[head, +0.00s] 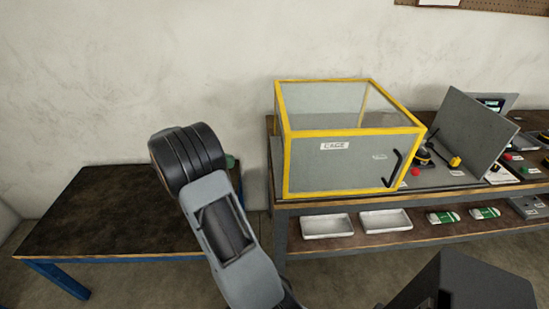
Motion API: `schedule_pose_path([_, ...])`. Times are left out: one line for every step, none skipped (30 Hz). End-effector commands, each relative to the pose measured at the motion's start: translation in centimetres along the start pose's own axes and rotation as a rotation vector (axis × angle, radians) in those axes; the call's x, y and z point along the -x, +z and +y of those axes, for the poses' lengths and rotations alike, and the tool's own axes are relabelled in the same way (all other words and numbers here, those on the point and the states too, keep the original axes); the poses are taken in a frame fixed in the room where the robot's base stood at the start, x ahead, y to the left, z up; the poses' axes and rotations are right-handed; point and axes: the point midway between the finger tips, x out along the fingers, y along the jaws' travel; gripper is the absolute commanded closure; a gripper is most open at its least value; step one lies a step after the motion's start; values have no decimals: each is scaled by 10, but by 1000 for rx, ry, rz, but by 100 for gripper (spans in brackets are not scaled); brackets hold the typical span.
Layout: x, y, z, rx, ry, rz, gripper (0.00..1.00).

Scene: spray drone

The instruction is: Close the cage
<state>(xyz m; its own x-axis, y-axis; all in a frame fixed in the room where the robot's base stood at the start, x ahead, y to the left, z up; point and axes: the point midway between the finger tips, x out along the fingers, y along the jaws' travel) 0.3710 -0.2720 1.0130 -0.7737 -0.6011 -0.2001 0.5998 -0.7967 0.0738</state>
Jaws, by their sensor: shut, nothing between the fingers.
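The cage (345,132) is a box with a yellow frame and see-through top, standing on the right-hand bench. Its grey front panel carries a "CAGE" label, a smaller label and a slanted black handle (395,166) near the right edge. The front panel appears to lie in line with the yellow frame; I cannot tell whether it is fully closed or latched. My arm rises from the bottom edge, left of the cage and apart from it in the picture. My gripper is outside the view.
Two white trays (327,226) and green-white boxes (484,212) lie on the lower shelf.

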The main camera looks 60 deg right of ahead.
Motion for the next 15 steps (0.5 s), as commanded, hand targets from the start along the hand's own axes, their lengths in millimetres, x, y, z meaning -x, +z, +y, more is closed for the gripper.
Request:
schedule_pose_path([-4, -5, 8, 22, -10, -58, 100])
schedule_pose_path([-5, -5, 12, 32, -14, -87, 100])
schedule_pose_path([-6, -6, 16, 44, -20, -120, 100])
schedule_pose_path([-7, -7, 18, 51, -23, -141, 100])
schedule_pose_path([-8, -7, 20, 58, -27, -158, 100])
schedule_pose_path([-10, -7, 22, 63, -30, -177, 100])
schedule_pose_path([-11, -7, 24, 67, -32, -186, 100])
schedule_pose_path([-13, -7, 24, 69, -33, -194, 100])
schedule_pose_path([-17, -6, 25, 71, -34, -202, 100])
schedule_pose_path([-20, -5, 25, 72, -35, -205, 100])
schedule_pose_path([-24, -4, 25, 73, -36, -207, 100])
schedule_pose_path([-29, -3, 25, 73, -37, -207, 100])
schedule_pose_path([-34, -2, 25, 74, -37, -207, 100])
schedule_pose_path([-40, 0, 25, 73, -37, -206, 100])
schedule_pose_path([-47, 1, 24, 73, -37, -207, 100])
